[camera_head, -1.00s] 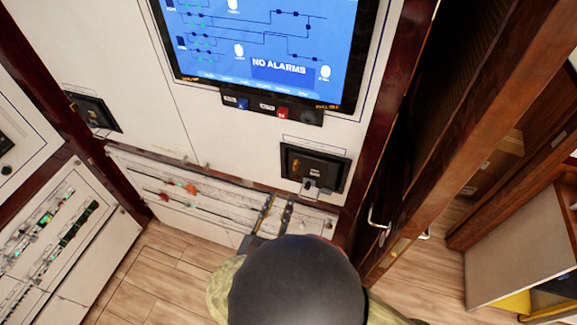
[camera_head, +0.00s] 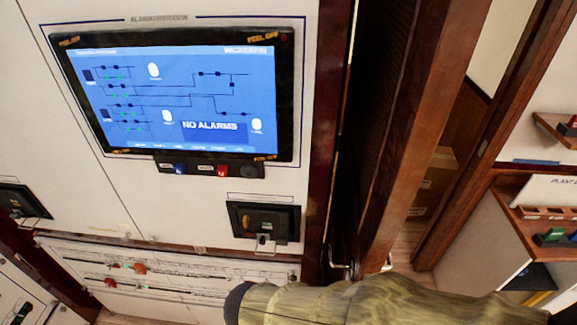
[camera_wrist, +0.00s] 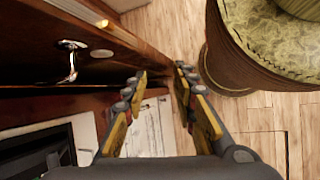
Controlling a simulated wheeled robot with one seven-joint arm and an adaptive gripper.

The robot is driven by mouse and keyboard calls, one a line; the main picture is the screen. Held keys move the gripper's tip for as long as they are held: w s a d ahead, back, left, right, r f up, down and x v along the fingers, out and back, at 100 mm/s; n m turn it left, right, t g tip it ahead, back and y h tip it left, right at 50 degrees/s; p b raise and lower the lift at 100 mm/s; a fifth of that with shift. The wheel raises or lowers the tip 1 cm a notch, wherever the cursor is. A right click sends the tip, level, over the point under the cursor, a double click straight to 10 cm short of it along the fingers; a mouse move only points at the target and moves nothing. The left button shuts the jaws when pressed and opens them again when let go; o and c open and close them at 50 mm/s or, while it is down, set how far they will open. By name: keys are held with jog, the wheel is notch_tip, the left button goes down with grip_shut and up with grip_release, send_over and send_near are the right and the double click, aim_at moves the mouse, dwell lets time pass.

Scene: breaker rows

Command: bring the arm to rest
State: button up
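My gripper (camera_wrist: 160,95) shows in the wrist view with its two yellow-padded fingers apart and nothing between them. Beyond the fingers lie the wood floor, a wooden door edge and part of a white panel. In the head view my arm crosses the bottom right in a patterned sleeve, and the gripper itself does not show.
A screen reading "NO ALARMS" (camera_head: 185,100) is on the white cabinet, above a black breaker unit (camera_head: 264,222) and a lower breaker panel (camera_head: 165,268). A wooden door (camera_head: 400,140) with a metal handle (camera_wrist: 70,60) stands close by. Shelves (camera_head: 540,215) are at right.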

jog(key=w+d+r+m+t+y+b, duration=0.2)
jog(key=d+r+m+y+b, duration=0.3)
jog(key=d+r+m, duration=0.7)
jog(key=r+m+t+y, duration=0.1)
jog(key=m, duration=0.2)
